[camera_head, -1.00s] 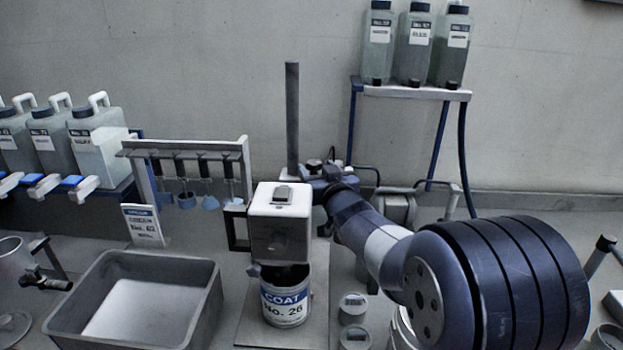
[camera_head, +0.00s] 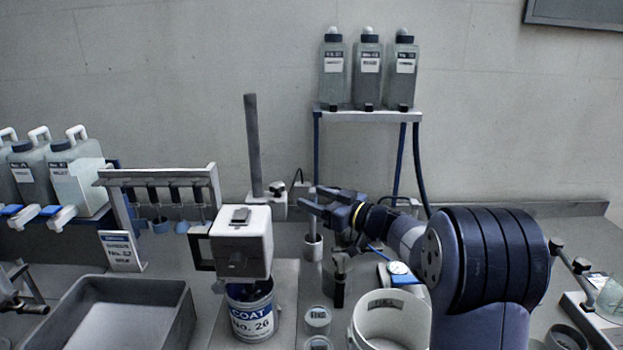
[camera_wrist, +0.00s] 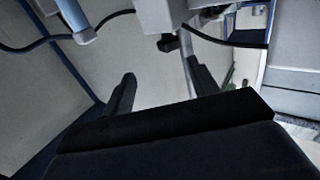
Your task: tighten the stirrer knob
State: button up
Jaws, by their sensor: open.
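The stirrer's white box-shaped head (camera_head: 240,240) hangs over the COAT No. 26 can (camera_head: 251,312), with a grey upright post (camera_head: 253,145) behind it. A small dark knob (camera_head: 277,188) sits on the white block at the post's foot; I take it for the stirrer knob. A round dark part also shows on the front of the head. My gripper (camera_head: 308,198) is open and empty, just right of the knob, its fingers pointing left at it, with a small gap. In the wrist view, a dark knob (camera_wrist: 168,43) lies beyond and between my open fingertips (camera_wrist: 159,72).
A grey tray (camera_head: 185,320) stands at the front left and a rack with hanging tools (camera_head: 160,178) behind it. A white tub (camera_head: 358,330) and small jars (camera_head: 317,318) are below my arm. A bottle shelf (camera_head: 370,115) stands at the back.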

aim_at(283, 189)
jog(key=shift+n+g+y, duration=0.3)
jog(key=shift+g, duration=0.2)
jog(key=x, duration=0.3)
jog(key=p+x, duration=0.1)
jog(key=x, duration=0.6)
jog(key=shift+s+a+r+p, duration=0.25)
jog(key=shift+s+a+p, duration=0.05)
jog(key=shift+s+p, duration=0.1)
jog(key=shift+c, duration=0.5)
